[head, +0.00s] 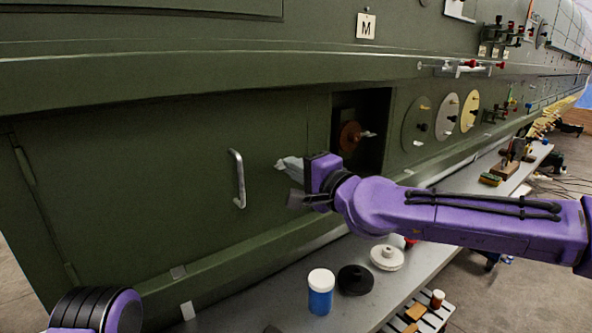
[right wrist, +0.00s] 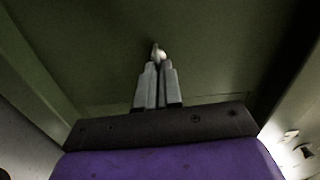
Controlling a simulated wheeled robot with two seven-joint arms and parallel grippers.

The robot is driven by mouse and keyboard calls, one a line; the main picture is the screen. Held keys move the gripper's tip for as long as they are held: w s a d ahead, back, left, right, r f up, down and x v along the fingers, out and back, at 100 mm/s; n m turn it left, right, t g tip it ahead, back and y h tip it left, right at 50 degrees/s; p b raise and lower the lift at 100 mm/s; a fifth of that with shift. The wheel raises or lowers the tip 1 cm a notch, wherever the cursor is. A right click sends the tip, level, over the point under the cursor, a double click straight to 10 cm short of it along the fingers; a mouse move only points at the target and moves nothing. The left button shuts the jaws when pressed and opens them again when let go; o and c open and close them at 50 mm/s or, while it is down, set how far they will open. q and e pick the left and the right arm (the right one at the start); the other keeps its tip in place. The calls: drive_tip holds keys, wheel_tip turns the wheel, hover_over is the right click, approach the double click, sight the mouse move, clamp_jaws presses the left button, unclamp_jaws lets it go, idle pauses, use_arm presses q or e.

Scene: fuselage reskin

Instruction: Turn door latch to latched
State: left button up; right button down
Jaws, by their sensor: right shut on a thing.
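The large green door (head: 140,170) is closed flat in the hull side, with a pale vertical handle (head: 238,179) on it. My right gripper (head: 284,178) is at the door's right part, beside the dark opening. In the right wrist view its two grey fingers (right wrist: 158,85) are closed together on a small pale latch (right wrist: 159,53) against the green panel. The fingers hide most of the latch, so its angle cannot be told. Only a purple and black part of my left arm shows at the bottom left of the head view; its gripper is out of view.
A dark recess (head: 372,108) with a red-brown disc (head: 349,136) lies right of the door. Below, a grey bench (head: 250,300) holds a blue jar (head: 320,291), a black knob (head: 355,279) and a white wheel (head: 387,257). Space in front of the door's left half is clear.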

drive_tip(key=shift+f+m, duration=0.1)
drive_tip(key=shift+m, duration=0.4)
drive_tip(key=c, duration=1.3)
unclamp_jaws()
drive_tip(key=v, duration=1)
drive_tip(key=shift+s, duration=0.2)
drive_tip(key=shift+d, duration=0.1)
